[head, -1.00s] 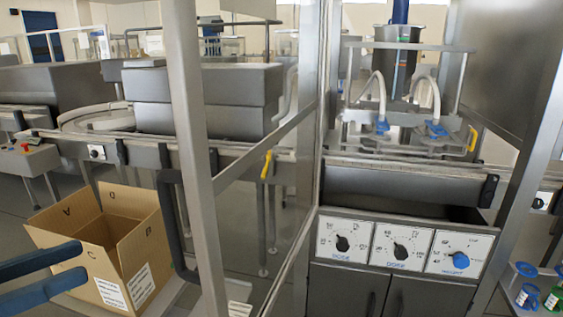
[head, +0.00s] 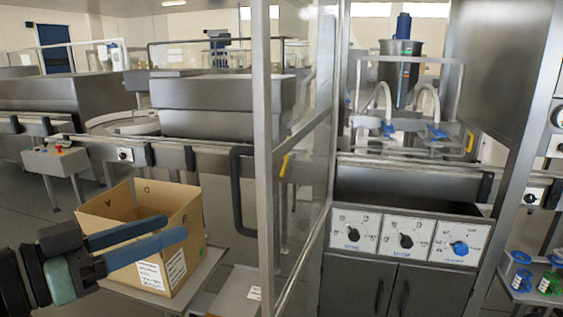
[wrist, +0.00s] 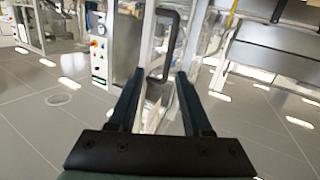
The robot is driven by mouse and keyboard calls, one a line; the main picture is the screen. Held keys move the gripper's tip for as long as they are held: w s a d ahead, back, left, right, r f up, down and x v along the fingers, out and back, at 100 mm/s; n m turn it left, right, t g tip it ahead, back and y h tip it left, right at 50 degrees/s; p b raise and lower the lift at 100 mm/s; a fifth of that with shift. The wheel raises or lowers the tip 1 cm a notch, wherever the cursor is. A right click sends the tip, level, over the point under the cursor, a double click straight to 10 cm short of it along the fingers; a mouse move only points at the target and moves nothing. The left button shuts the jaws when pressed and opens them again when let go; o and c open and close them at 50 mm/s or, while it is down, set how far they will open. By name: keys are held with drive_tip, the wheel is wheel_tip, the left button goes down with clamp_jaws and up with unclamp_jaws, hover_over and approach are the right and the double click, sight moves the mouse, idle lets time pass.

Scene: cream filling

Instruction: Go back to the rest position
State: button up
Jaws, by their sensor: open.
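My gripper (head: 176,238) is at the lower left of the head view, in front of the open cardboard box. Its two blue fingers are apart and point right, with nothing seen between them. In the wrist view my gripper (wrist: 156,82) also shows open and empty, its fingers pointing ahead toward a black door handle (wrist: 165,45). That handle also stands in the head view (head: 240,190), to the right of the fingertips and apart from them.
The open cardboard box (head: 190,215) sits on a grey stand (head: 205,275). A metal-framed clear door (head: 262,130) stands in the middle. A control panel with three dials (head: 405,237) is right of it. Blue and green items (head: 535,275) are at the far right. Tiled floor (wrist: 60,130) is clear.

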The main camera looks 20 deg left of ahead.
drive_tip(key=w+d+r+n+t+y, duration=0.1)
drive_tip(key=w+d+r+t+y, duration=0.1)
drive_tip(key=w+d+r, duration=0.3)
drive_tip(key=w+d+r+n+t+y, duration=0.1)
drive_tip(key=d+r, duration=0.2)
drive_tip(key=d, duration=0.3)
drive_tip(key=w+d+r+t+y, duration=0.2)
drive_tip(key=w+d+r, duration=0.15)
drive_tip(key=d, duration=0.25)
drive_tip(key=s+d+r+t, duration=0.7)
drive_tip(key=s+d+r, duration=0.5)
drive_tip(key=s+d, duration=0.1)
wheel_tip(320, 180, up, 13)
drive_tip(key=w+a+p, duration=0.1)
drive_tip(key=p, duration=1.2)
drive_tip(key=shift+a+f+n+g+y, duration=0.2)
drive_tip(key=shift+n+g+y, duration=0.1)
drive_tip(key=shift+n, duration=0.1)
drive_tip(key=shift+r, duration=0.15)
